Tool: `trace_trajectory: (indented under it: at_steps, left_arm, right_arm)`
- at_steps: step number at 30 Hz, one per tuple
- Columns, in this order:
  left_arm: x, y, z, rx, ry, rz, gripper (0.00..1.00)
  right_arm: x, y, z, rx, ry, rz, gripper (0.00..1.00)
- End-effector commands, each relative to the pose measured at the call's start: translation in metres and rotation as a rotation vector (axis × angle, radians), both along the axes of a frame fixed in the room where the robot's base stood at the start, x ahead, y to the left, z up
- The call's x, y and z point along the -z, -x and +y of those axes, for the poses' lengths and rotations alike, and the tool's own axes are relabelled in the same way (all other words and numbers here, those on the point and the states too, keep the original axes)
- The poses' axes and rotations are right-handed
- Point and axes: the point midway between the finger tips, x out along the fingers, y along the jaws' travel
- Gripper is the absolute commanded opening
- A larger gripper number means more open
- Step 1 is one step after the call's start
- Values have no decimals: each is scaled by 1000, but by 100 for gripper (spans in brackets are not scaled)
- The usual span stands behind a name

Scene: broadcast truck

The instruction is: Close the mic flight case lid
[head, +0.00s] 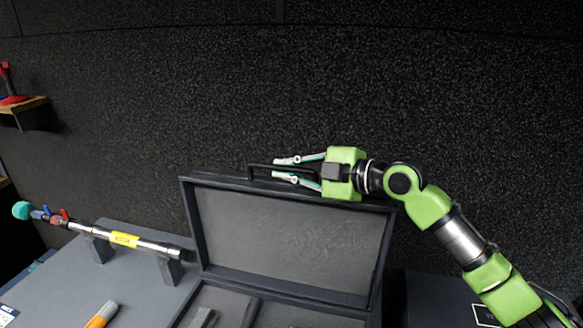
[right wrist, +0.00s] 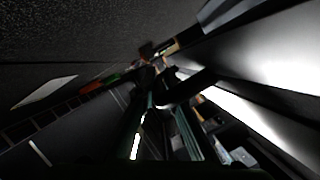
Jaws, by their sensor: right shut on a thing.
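The mic flight case (head: 262,303) stands on the worktop with its dark grey lid (head: 290,235) open and upright, the lining facing me. A black handle (head: 251,173) sits on the lid's top edge. My right gripper (head: 276,168) reaches in from the right at that edge, shut on the handle, its fingers pointing left. The right wrist view is dark and close up; the fingers and a dark bar between them show there. The lower part of the case is cut off by the picture's bottom edge. My left gripper is not in view.
A silver microphone-like rod with a yellow label (head: 125,239) rests on grey supports to the left. An orange marker (head: 102,315) lies on the grey worktop (head: 60,280). A small wall shelf (head: 25,105) is at far left. A dark textured wall stands behind the lid.

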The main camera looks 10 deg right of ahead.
Motion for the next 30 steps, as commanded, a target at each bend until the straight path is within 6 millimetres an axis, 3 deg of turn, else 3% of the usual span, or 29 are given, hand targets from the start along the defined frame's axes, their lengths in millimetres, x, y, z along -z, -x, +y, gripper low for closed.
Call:
trace_trajectory:
  at_steps: [12, 18, 24, 30]
  left_arm:
    - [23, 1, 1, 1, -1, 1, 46]
    - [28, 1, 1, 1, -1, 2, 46]
    - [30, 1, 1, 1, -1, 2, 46]
    - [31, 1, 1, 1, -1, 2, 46]
  right_arm:
    - [9, 84, 36, -6, 90, -211, 0]
    - [14, 117, 49, -5, 119, -282, 0]
    - [21, 138, 58, -4, 118, -279, 0]
    - [24, 147, 62, -3, 118, -277, 0]
